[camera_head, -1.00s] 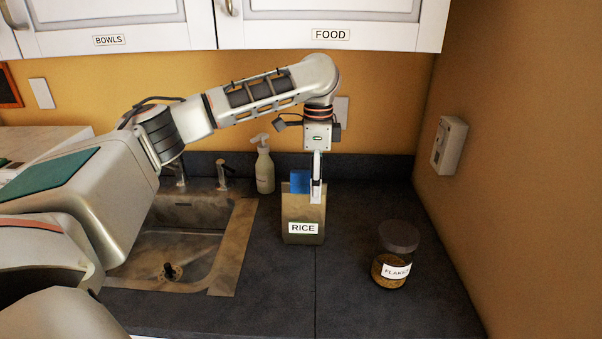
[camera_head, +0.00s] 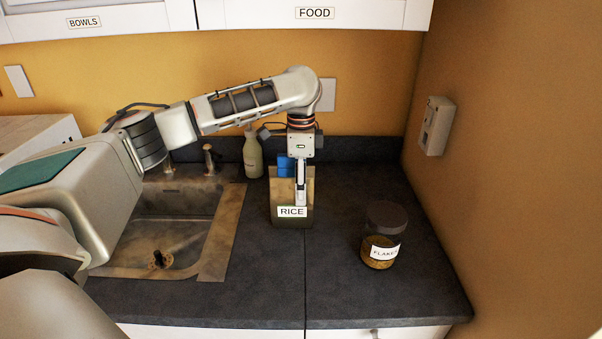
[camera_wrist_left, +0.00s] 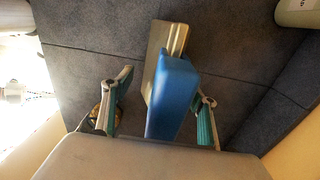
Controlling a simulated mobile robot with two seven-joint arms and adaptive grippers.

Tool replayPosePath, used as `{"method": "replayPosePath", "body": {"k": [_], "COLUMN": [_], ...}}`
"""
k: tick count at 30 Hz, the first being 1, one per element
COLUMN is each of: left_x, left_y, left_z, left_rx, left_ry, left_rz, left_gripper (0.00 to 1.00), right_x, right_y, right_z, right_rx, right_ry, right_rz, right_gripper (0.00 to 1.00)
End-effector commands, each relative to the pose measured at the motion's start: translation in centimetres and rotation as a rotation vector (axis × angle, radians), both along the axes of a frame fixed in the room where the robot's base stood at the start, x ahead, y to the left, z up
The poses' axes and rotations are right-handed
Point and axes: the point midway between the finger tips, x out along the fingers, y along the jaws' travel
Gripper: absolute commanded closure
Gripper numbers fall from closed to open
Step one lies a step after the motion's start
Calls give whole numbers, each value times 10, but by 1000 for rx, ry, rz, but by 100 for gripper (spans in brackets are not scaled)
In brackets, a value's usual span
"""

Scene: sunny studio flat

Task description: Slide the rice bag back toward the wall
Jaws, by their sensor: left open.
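The rice bag (camera_head: 279,194) is tan with a white RICE label and stands upright on the dark counter, right of the sink. A blue block-like part (camera_head: 285,167) shows at its top; in the left wrist view the blue part (camera_wrist_left: 172,95) is beside the bag's tan top (camera_wrist_left: 158,50). My left gripper (camera_head: 301,195) points down at the bag, one finger in front of its face. In the left wrist view my open fingers (camera_wrist_left: 163,92) are on either side of the blue part, with gaps visible. The bag's back is hidden.
A flakes jar (camera_head: 383,236) stands to the right. A soap bottle (camera_head: 253,158) is behind and left of the bag, near the backsplash (camera_head: 360,149). The sink (camera_head: 165,235) is at left. Counter behind and right of the bag looks clear.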

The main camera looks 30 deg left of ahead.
Motion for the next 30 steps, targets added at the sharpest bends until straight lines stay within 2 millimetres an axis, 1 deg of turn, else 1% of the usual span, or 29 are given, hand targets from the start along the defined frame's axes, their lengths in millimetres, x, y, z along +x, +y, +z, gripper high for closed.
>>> {"method": "replayPosePath", "body": {"k": [1,3,6,14,15,17,18,20,21,30], "left_x": [-1,0,0,0,0,0,0,0,0,1], "left_y": [-1,-1,0,-1,-1,-1,-1,-1,-1,1], "left_z": [-5,-10,-13,-14,-14,-14,-14,-14,-14,-14], "left_rx": [-1,-1,-1,-1,-1,-1,-1,-1,-1,-1], "left_ry": [2,0,-1,-1,-1,-1,-1,-1,-1,-1], "left_rz": [0,-1,-1,-1,-1,-1,-1,-1,-1,0], "left_gripper": [42,42,42,42,47,63,73,89,99,100], "right_x": [1,1,0,-1,-1,-2,-2,-2,-2,-3], "right_y": [1,3,5,7,7,7,7,7,7,1], "right_z": [1,1,1,1,0,0,0,0,0,-1], "right_rx": [3,6,9,14,14,14,14,14,14,2], "right_ry": [-1,-2,-1,2,3,3,3,4,4,4], "right_rz": [0,-1,-1,-3,-3,-3,-3,-3,-3,1], "right_gripper": [100,100,100,100,100,100,100,100,100,100]}}
